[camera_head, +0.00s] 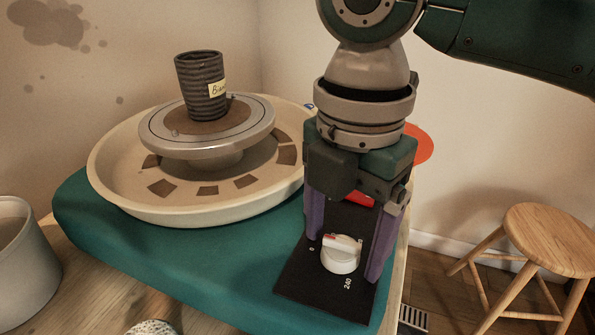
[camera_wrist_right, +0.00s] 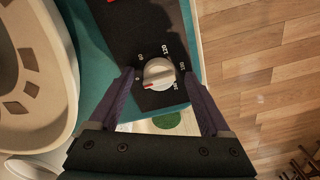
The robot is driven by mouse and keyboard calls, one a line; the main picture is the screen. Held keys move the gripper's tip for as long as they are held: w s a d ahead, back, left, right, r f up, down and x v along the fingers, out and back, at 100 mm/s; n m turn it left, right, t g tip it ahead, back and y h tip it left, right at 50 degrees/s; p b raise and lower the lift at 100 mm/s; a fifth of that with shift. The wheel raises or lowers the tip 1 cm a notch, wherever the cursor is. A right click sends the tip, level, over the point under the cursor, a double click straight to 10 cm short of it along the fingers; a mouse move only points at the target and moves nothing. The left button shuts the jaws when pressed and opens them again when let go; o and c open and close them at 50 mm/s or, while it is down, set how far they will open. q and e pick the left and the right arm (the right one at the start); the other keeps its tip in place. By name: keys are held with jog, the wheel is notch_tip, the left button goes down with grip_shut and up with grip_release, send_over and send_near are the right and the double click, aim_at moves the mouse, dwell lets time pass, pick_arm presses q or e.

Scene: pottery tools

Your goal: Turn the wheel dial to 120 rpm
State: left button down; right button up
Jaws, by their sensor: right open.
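The wheel dial is a white knob (camera_head: 340,255) with a red mark on its raised ridge. It sits on a black panel (camera_head: 294,279) at the front right of the teal wheel body. In the right wrist view the knob (camera_wrist_right: 158,73) has its red mark at the lower left, near the 0 label. Other small labels around it are hard to read; 240 shows in the head view. My right gripper (camera_head: 343,257) points down with its purple fingers open on either side of the knob. Contact with the knob cannot be told. My left gripper is out of view.
A cream splash pan (camera_head: 130,205) surrounds the wheel head (camera_head: 160,143), which carries a dark ribbed cup (camera_head: 200,75) with a label. A red object (camera_head: 360,199) is partly hidden behind the gripper. A grey bucket (camera_head: 25,260) stands left; a wooden stool (camera_head: 550,240) stands right.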

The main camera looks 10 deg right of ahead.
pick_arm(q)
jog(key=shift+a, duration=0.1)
pick_arm(e)
jog(key=shift+c, duration=0.4)
grip_shut()
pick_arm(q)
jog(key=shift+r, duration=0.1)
